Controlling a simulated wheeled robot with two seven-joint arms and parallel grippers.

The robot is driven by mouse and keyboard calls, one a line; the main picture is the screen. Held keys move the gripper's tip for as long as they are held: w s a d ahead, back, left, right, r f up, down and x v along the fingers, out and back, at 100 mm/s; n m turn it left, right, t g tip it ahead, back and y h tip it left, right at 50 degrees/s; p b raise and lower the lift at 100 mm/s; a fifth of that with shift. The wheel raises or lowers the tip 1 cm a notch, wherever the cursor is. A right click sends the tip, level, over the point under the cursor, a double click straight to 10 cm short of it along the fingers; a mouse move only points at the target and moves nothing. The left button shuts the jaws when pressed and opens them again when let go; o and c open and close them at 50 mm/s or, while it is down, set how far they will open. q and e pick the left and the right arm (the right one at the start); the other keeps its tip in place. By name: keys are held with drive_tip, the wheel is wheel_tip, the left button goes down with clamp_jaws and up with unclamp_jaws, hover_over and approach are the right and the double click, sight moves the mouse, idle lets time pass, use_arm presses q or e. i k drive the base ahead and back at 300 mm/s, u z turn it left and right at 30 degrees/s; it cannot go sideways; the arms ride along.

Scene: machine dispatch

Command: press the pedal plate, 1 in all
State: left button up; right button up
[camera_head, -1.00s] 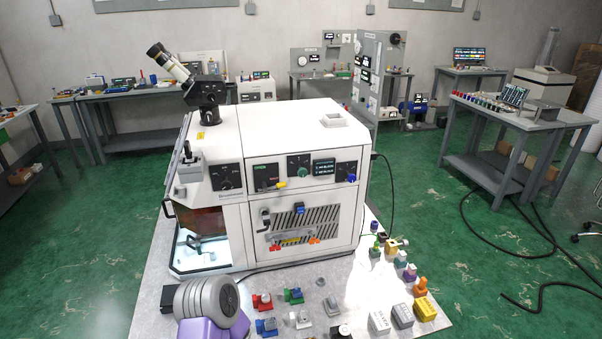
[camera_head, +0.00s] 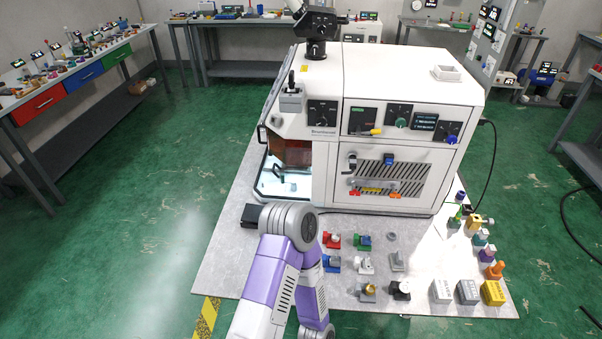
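A low black block (camera_head: 251,216), which looks like the pedal, lies on the grey table top in front of the white machine's left end. I cannot make out a separate plate on it. My purple and grey arm rises from the bottom of the picture, and its round grey joint covers the block's right end. I cannot tell whether they touch. Neither gripper's fingers show in the head view.
The white machine (camera_head: 392,165) stands behind the block, with knobs, a joystick (camera_head: 291,92) and a lit open bay (camera_head: 285,183). Several small coloured fixtures and switches, including a red one (camera_head: 331,240), stand right of my arm.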

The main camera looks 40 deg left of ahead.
sight(251, 212)
drive_tip(key=k, duration=0.5)
drive_tip(key=u, duration=0.75)
drive_tip(key=i, duration=0.4)
drive_tip(key=u, duration=0.8)
